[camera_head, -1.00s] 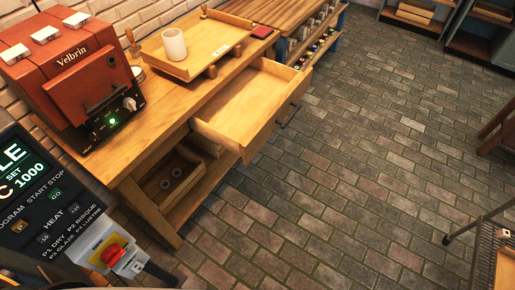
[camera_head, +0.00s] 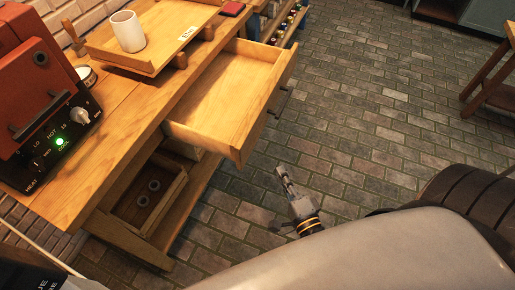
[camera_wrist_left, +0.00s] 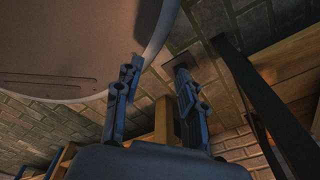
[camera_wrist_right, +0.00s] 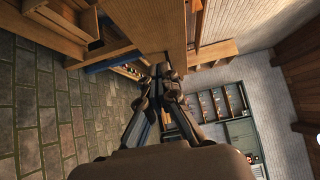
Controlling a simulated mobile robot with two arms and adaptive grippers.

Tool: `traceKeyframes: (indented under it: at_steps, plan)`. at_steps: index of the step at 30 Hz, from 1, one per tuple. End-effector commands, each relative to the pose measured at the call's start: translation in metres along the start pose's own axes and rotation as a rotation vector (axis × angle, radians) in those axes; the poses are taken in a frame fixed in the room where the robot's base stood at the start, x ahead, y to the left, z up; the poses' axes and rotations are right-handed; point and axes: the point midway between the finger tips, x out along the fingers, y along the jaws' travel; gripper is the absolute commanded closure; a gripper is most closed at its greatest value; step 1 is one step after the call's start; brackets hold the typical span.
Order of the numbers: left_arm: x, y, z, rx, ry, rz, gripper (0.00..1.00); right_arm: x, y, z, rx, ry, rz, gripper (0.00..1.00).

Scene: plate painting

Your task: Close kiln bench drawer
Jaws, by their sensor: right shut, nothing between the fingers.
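The wooden drawer (camera_head: 225,98) of the kiln bench (camera_head: 85,180) is pulled well out and looks empty in the head view. A dark handle (camera_head: 284,102) shows on its front. My right gripper (camera_head: 281,170) is shut and empty, below and in front of the drawer's near front corner, with a visible gap in the picture. It also shows in the right wrist view (camera_wrist_right: 162,72), fingertips together. My left gripper (camera_wrist_left: 155,78) is open with nothing between its fingers in the left wrist view. It is not seen in the head view.
The red kiln (camera_head: 30,100) stands on the bench at left. A tray (camera_head: 150,60) with a white cup (camera_head: 127,31) sits on the bench top. A crate (camera_head: 143,205) lies on the lower shelf. Brick floor (camera_head: 360,120) is free right of the drawer.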

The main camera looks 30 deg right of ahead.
Motion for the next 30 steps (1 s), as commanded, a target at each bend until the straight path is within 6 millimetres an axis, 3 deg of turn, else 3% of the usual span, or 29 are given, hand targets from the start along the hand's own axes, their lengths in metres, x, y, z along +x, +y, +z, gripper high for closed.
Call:
traceKeyframes:
  at_steps: [12, 19, 30]
  plan:
    - [-0.015, 0.006, 0.020, -0.002, -0.031, 0.007, 0.60, 0.088, -0.002, 0.001, -0.004, 0.000, -0.002, 1.00]
    - [-0.020, 0.004, 0.012, -0.002, -0.021, 0.006, 0.60, 0.107, -0.001, 0.024, -0.003, 0.000, 0.001, 1.00]
    - [-0.020, 0.004, 0.008, -0.002, -0.015, 0.005, 0.60, 0.112, 0.001, 0.029, -0.005, -0.002, 0.002, 1.00]
